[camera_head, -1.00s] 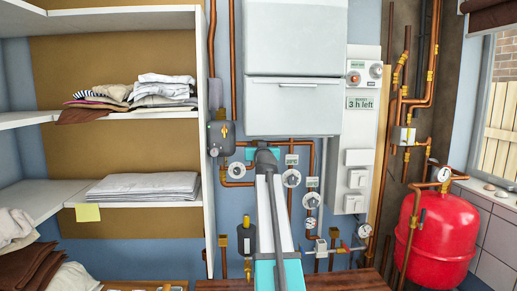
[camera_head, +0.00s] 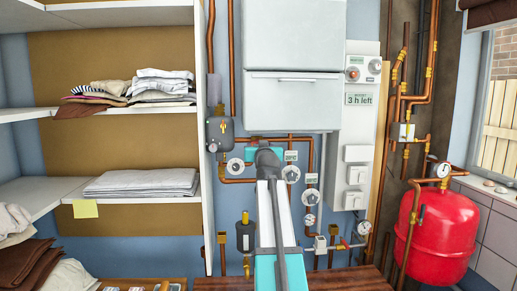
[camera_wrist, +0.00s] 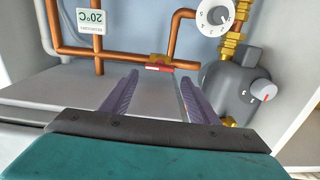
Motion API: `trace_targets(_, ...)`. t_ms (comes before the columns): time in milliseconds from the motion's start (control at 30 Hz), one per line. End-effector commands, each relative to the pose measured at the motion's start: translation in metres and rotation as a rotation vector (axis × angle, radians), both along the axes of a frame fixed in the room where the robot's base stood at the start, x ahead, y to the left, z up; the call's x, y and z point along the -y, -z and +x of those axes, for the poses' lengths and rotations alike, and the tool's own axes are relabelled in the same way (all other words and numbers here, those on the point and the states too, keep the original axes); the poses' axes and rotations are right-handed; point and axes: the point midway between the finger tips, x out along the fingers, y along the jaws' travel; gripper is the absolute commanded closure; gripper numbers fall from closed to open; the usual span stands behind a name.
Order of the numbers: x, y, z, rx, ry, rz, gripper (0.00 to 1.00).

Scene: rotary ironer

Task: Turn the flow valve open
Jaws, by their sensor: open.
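My gripper (camera_wrist: 158,78) is open in the wrist view, its two purple fingers apart. Between and just beyond the fingertips is a brass fitting (camera_wrist: 157,59) on a horizontal copper pipe, with a small red-and-white part (camera_wrist: 158,68) on it, possibly the flow valve's handle. I cannot tell whether the fingers reach around it; nothing appears gripped. In the head view my arm covers this spot and the fingers are hidden. Another valve with a red handle (camera_head: 344,246) sits low on the pipes to the right. No flow valve label is readable.
In the wrist view a white numbered dial (camera_wrist: 215,15) and a grey pump-like body (camera_wrist: 237,77) with a knob are close on the right. A 20°C label (camera_wrist: 90,21) is at upper left. In the head view, shelves (camera_head: 150,111) stand left and a red tank (camera_head: 437,238) right.

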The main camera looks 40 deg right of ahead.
Motion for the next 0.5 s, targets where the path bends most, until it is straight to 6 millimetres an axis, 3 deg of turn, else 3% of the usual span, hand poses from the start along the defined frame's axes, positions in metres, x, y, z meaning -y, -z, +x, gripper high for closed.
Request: trace_targets(500, -0.034, 0.002, -0.04, -0.001, 0.0, 0.001, 0.45)
